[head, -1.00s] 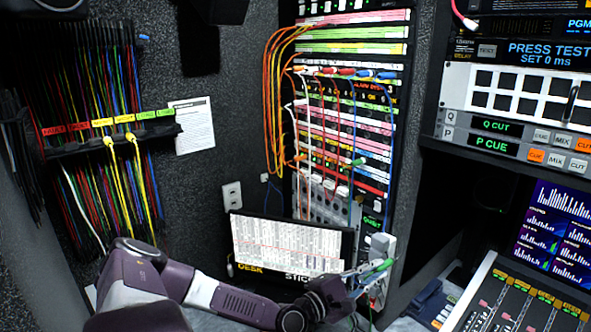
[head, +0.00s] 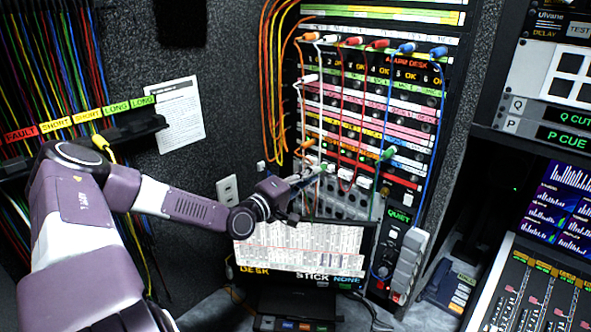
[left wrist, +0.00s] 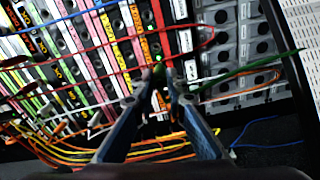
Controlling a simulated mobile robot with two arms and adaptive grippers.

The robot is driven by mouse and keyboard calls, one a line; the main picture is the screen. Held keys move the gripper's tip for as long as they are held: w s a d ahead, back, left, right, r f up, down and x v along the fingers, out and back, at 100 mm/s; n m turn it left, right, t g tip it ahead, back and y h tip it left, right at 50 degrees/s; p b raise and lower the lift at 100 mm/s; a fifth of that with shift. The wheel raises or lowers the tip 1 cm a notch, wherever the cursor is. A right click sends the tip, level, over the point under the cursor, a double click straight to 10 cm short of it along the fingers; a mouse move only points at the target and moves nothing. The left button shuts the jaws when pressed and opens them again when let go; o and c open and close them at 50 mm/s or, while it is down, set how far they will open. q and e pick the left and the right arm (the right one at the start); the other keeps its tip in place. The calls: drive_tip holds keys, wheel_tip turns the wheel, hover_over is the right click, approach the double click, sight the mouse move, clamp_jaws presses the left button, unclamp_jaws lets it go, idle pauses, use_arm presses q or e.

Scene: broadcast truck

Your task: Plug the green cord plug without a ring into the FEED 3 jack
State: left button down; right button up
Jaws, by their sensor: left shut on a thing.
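My left gripper (head: 312,174) is shut on a green plug (left wrist: 160,69), held in front of the lower part of the patch panel (head: 362,110). In the left wrist view the gripper (left wrist: 163,84) has its fingertips close around the plug, which points at the panel's jack strips. A green cord (left wrist: 250,67) runs off to the right. I cannot tell whether the tip touches a jack, or whether the plug has a ring. Another green plug (head: 388,154) sits in the panel further right. The FEED 3 label is not readable. My right gripper is out of view.
Orange cords (head: 268,85) hang at the panel's left, and red, white and blue plugged cords cross its front. A monitor with a printed sheet (head: 300,248) stands below. A grey unit (head: 408,262) stands at the lower right of the panel.

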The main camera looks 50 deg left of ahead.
sight(322, 168)
use_arm(q)
drive_tip(key=shift+w+d+r+b, duration=0.15)
drive_tip(key=shift+w+b, duration=0.1)
drive_tip(key=shift+w, duration=0.75)
drive_tip(key=shift+w+d+b, duration=0.15)
drive_tip(key=shift+w+b, duration=0.05)
drive_tip(key=shift+w, duration=0.75)
drive_tip(key=shift+w+d+r+b, duration=0.15)
drive_tip(key=shift+w+b, duration=0.1)
drive_tip(key=shift+w, duration=0.75)
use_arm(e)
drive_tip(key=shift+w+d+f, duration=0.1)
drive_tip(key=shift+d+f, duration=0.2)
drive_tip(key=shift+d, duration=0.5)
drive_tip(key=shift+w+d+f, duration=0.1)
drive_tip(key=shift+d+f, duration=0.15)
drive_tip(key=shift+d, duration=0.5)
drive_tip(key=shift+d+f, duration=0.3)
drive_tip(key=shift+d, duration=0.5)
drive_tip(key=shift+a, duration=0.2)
use_arm(q)
drive_tip(key=shift+p, duration=0.55)
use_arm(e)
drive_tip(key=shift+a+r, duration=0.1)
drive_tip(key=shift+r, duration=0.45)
